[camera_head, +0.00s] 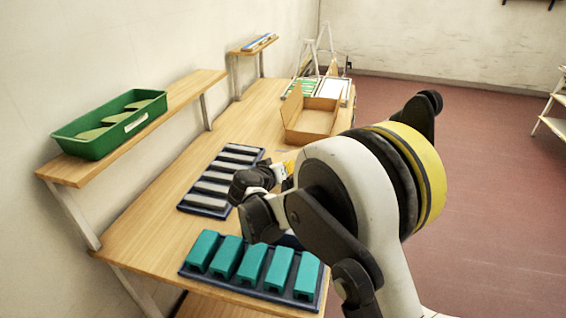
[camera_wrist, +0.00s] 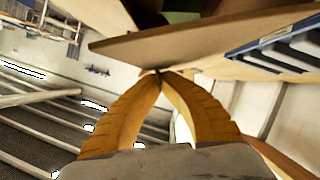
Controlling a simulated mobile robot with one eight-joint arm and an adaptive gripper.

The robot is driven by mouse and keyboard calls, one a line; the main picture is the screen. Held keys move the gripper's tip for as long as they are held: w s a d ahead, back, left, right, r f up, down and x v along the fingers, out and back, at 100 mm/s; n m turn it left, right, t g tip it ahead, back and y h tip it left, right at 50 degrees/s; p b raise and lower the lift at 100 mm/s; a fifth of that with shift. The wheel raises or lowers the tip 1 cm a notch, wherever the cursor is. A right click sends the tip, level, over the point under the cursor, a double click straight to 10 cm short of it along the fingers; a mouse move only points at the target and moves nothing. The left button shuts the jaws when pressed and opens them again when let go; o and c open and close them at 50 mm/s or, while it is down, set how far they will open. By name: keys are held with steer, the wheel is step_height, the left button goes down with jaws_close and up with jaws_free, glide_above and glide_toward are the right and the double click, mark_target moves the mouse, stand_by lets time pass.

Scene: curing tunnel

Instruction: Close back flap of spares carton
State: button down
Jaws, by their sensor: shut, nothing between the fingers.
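The spares carton (camera_head: 309,122) is an open brown cardboard box standing towards the far end of the wooden bench. One flap (camera_head: 292,102) stands raised on its left side; I cannot tell how every other flap lies. My gripper (camera_head: 288,168) is partly hidden behind my arm in the head view, on the near side of the carton. In the wrist view my gripper (camera_wrist: 160,73) has its yellow fingers together, empty. Their tips are at the edge of a brown cardboard panel (camera_wrist: 190,37); I cannot tell if they touch it.
On the bench (camera_head: 165,225) lie a dark tray with grey bars (camera_head: 222,180) and a tray with several teal blocks (camera_head: 252,264). A green bin (camera_head: 108,123) stands on the left shelf (camera_head: 185,97). White and green panels (camera_head: 330,88) lie beyond the carton.

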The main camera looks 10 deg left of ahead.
steer(key=shift+d+f+m+y, duration=0.3)
steer(key=shift+d+m+y, duration=0.05)
steer(key=shift+m+y, duration=0.05)
steer(key=shift+s+d+f+m+y, duration=0.1)
steer(key=shift+f+m+y, duration=0.15)
steer(key=shift+m, duration=0.2)
steer(key=shift+d+f+m+y, duration=0.1)
steer(key=shift+m+y, duration=0.25)
steer(key=shift+m, duration=0.1)
steer(key=c, duration=1.7)
jaws_free()
steer(key=shift+o, duration=0.2)
steer(key=v, duration=1.2)
steer(key=shift+c, duration=0.5)
